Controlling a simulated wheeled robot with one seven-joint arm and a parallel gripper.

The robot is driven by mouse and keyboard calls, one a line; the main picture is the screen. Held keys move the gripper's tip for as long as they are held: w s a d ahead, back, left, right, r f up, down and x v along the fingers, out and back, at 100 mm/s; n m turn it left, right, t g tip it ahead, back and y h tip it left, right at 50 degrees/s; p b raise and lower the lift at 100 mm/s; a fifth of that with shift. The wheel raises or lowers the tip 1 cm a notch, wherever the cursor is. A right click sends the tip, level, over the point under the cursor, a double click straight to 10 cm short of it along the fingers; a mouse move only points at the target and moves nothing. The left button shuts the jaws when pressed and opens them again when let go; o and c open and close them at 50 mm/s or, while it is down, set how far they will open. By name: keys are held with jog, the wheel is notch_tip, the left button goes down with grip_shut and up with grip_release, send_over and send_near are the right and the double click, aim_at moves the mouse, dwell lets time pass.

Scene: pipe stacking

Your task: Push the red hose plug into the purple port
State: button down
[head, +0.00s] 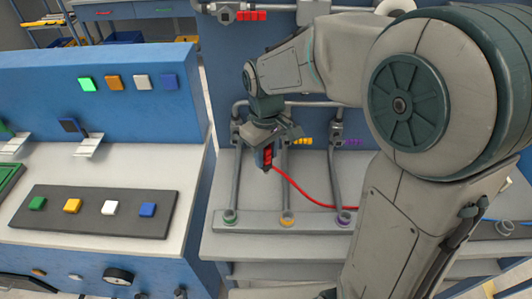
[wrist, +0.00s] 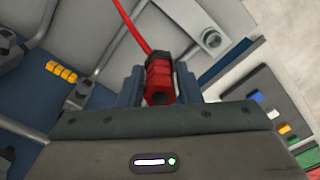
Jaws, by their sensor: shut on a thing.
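My gripper (head: 265,160) is shut on the red hose plug (head: 268,154), above the bench and left of the pipes' middle. In the wrist view the plug (wrist: 160,75) sits between the two fingers, and its red hose (wrist: 128,28) runs off to the upper left. The purple port (head: 344,218) is a purple-ringed opening at the right of the grey rail, apart from the plug. I cannot make out the purple port in the wrist view.
A green-ringed port (head: 230,217) and an orange-ringed port (head: 287,218) share the rail (head: 258,224). Upright pipes (head: 335,180) rise behind it. A blue console with coloured buttons (head: 110,207) stands on the left. My arm hides much of the right side.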

jog(key=shift+r+p, duration=1.95)
jog(key=shift+r, duration=0.85)
jog(key=shift+f, duration=0.1)
